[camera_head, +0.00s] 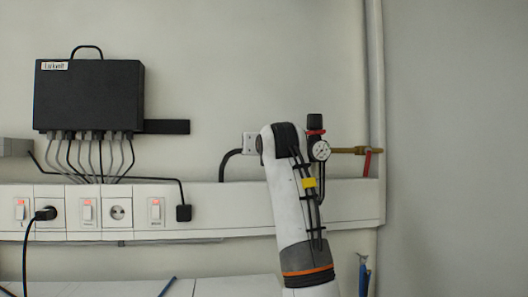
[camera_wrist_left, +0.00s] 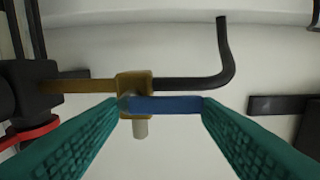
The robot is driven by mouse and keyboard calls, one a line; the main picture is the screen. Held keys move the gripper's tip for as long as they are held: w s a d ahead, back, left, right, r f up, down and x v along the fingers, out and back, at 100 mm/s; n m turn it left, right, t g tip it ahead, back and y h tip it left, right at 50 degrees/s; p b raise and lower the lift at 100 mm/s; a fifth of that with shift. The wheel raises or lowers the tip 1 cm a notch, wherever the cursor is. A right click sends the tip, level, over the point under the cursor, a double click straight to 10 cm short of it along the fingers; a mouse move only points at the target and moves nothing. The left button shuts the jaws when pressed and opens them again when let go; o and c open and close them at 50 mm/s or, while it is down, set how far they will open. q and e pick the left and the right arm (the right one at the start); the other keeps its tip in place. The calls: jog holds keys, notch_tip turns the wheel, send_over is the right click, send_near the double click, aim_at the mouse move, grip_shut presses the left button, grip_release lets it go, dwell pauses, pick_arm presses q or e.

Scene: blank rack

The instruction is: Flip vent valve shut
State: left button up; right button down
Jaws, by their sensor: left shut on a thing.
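The vent valve shows in the left wrist view as a brass body (camera_wrist_left: 134,82) with a blue lever (camera_wrist_left: 168,104). The lever lies roughly parallel to the brass pipe (camera_wrist_left: 78,86) and black hose (camera_wrist_left: 190,84). My left gripper (camera_wrist_left: 165,104) has its teal fingers shut on the blue lever, one at each end of it. In the head view my left arm hides the valve and my gripper. The black hose (camera_head: 229,160) shows left of the arm. My right gripper is not in view.
A regulator with a gauge (camera_head: 320,150) stands just right of my arm. A brass fitting with a red lever (camera_head: 368,161) joins the wall pipe (camera_head: 375,80). A black box (camera_head: 88,95) with several cables hangs at left above a white socket trunking (camera_head: 240,207).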

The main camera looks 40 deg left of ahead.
pick_arm(q)
jog(key=shift+s, duration=0.1)
jog(key=o, duration=0.8)
jog(key=shift+c, duration=0.2)
jog(key=shift+o, duration=0.3)
jog(key=shift+s+a+r, duration=0.1)
jog(key=shift+s+a, duration=0.05)
jog(key=shift+s, duration=0.05)
jog(key=shift+w, duration=0.1)
jog(key=b+v, duration=0.6)
jog(key=v, duration=0.6)
